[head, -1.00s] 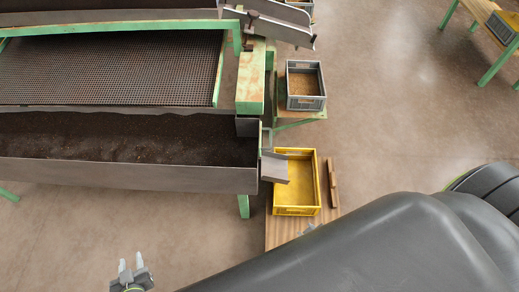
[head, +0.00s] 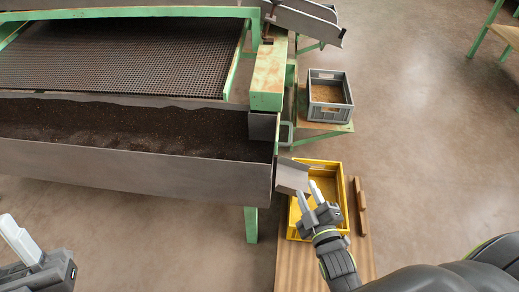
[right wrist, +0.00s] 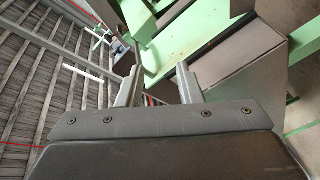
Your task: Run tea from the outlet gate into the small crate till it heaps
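The dark tea lies in a long grey trough (head: 150,165). At its right end is the outlet, with a grey loop-shaped handle (head: 286,134) and a sloping metal chute (head: 291,176). A yellow crate (head: 325,168) stands under the chute; the part of its floor that shows looks empty. My right gripper (head: 310,192) appears over the yellow crate, beside the chute, open and empty. In the right wrist view its two fingers (right wrist: 158,82) stand apart, with green framework and metal panels beyond. My left gripper (head: 20,238) is at the lower left, only partly clear.
A grey crate (head: 315,115) with brown material inside stands on a small green-legged table behind. The yellow crate rests on a wooden board (head: 300,262) with a wooden bar (head: 360,193) beside it. A mesh sorter bed (head: 130,60) lies behind the trough.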

